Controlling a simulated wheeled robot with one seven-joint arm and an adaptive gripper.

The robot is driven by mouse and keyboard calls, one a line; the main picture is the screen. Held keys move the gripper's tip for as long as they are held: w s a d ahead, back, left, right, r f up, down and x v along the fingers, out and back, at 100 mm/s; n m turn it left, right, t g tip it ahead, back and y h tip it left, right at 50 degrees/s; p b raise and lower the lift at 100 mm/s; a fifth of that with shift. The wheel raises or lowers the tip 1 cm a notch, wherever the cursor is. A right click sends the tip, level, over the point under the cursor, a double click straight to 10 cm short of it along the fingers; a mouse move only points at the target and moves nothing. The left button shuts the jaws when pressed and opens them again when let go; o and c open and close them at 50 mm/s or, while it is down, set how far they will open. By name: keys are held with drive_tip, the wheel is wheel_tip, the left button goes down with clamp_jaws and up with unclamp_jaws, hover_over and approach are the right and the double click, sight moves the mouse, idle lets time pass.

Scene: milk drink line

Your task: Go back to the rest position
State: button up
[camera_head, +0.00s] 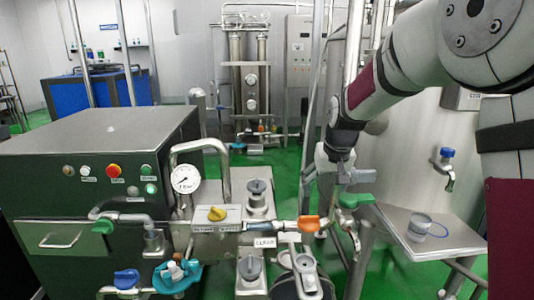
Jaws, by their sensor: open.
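My arm comes in from the upper right and reaches down to the middle of the picture. My gripper (342,176) hangs at its end, pointing down, with its jaws open and nothing seen between them. It is just above a green valve handle (355,200) on the metal pipework. Whether the fingers touch the handle cannot be told from this view.
An orange valve handle (308,223) and a yellow knob (217,213) lie to the left. A pressure gauge (185,178) stands by a dark control cabinet (85,150). A metal cup (420,226) stands on a steel shelf (458,236) below a blue-handled tap (447,153). Vertical pipes rise behind the gripper.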

drive_tip(key=s+r+p, duration=0.1)
drive_tip(key=s+r, duration=0.5)
drive_tip(key=s, duration=0.4)
drive_tip(key=s+r+p, duration=0.2)
drive_tip(key=s+r, duration=0.3)
drive_tip(key=s, duration=0.5)
drive_tip(key=s+p, duration=0.2)
drive_tip(key=s, duration=1.9)
drive_tip(key=shift+r, duration=0.3)
